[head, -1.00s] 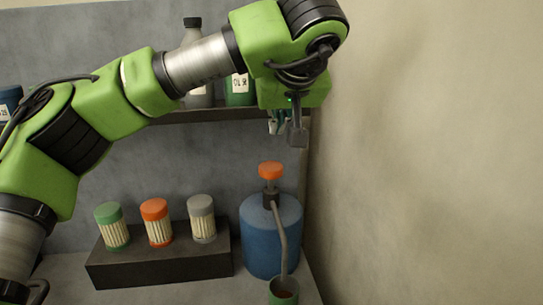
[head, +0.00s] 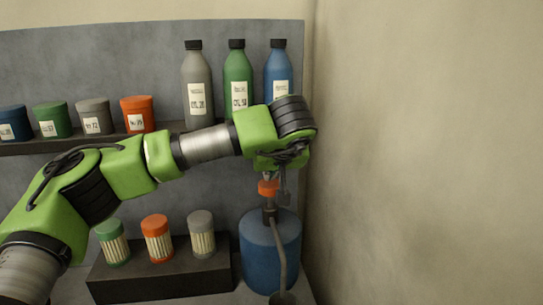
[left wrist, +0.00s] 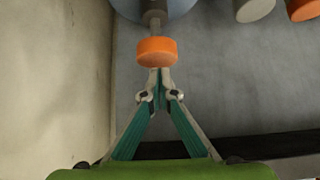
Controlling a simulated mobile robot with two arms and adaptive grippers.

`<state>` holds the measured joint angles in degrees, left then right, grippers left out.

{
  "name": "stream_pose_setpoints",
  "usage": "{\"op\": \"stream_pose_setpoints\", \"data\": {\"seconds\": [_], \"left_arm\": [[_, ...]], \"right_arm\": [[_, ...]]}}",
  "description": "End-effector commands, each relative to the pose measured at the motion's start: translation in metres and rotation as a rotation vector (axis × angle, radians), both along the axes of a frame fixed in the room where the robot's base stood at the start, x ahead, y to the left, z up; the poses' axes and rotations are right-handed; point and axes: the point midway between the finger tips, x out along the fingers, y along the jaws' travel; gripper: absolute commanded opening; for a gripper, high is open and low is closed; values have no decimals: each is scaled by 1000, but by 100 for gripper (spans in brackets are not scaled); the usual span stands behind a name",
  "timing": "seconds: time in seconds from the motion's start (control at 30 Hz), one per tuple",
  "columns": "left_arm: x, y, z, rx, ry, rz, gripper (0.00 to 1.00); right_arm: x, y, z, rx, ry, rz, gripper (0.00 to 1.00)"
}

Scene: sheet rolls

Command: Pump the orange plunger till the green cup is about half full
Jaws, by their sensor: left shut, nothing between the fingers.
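The orange plunger (head: 268,187) tops a blue pump bottle (head: 268,255) with a grey spout curving down in front. It also shows in the left wrist view (left wrist: 157,51). The cup (head: 283,299) is under the spout, cut off by the bottom edge of the head view; its rim and a dark inside show, but I cannot tell the fill level. My left gripper (head: 275,178) is shut and empty, pointing down at the plunger's top. In the left wrist view its joined fingertips (left wrist: 158,78) are right at the plunger; I cannot tell whether they touch. My right gripper is out of view.
A dark block (head: 165,266) holding three filters, with green, orange and grey caps, stands left of the pump. A shelf (head: 60,146) behind carries cans and three bottles (head: 238,75). A bare wall (head: 430,150) rises close on the right.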

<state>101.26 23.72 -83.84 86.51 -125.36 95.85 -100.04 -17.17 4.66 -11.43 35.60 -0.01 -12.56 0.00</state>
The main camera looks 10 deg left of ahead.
Motion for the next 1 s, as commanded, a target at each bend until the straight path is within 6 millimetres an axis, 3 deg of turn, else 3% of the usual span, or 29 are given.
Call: {"op": "stream_pose_setpoints", "data": {"seconds": [0.53,0.83,1.0], "left_arm": [[0,0,-12,0,-1,-1,0],[-1,0,-56,1,3,-1,0],[-1,-1,-60,0,4,0,0]], "right_arm": [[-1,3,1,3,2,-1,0],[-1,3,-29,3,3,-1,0],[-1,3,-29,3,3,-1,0]]}}
